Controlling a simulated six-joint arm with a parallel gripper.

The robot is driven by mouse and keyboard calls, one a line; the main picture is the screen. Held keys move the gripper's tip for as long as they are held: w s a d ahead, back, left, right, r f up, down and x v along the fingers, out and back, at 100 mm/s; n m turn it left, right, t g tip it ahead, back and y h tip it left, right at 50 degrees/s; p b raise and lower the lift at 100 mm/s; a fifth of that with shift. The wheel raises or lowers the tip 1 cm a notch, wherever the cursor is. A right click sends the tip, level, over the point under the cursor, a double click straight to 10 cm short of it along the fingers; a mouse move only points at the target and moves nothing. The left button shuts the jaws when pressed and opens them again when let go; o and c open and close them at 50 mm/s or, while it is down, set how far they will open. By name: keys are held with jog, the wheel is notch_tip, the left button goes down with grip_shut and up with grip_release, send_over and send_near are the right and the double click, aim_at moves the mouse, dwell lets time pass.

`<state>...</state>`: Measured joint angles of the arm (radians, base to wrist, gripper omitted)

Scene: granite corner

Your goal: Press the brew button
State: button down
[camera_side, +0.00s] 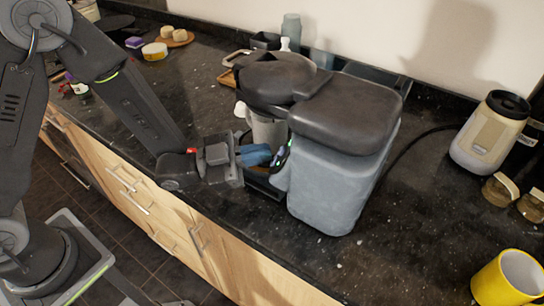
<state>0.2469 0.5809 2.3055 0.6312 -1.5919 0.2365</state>
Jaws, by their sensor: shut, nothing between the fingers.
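The coffee machine (330,190) stands on the dark counter, with a grey body and a black lid. Its small dark control panel (282,155) faces left and carries small lit spots, green among them. I cannot tell which of them is the brew button. My gripper (268,155) is shut and empty, with its blue fingers pointing right at the panel. The fingertips are very close to the panel; whether they touch it is too small to tell. A light grey container (268,130) sits under the machine's head, partly hidden behind my gripper.
A cream blender-like appliance (488,135), small jars (500,188) and a yellow mug (508,278) stand to the right. A dark tray (360,78) and a bottle (291,30) are behind the machine. The counter's front edge runs below my gripper.

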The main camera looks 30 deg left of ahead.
jog(key=shift+s+a+r, duration=0.25)
jog(key=shift+a+r, duration=0.1)
jog(key=shift+a, duration=0.3)
jog(key=shift+s+a+r, duration=0.25)
jog(key=shift+a+r, duration=0.15)
jog(key=shift+a, duration=0.3)
jog(key=shift+s+a+r, duration=0.25)
jog(key=shift+a+r, duration=0.2)
jog(key=shift+a, duration=0.2)
jog(key=shift+s+a+r, duration=0.25)
jog(key=shift+a+r, duration=0.15)
jog(key=shift+a, duration=0.3)
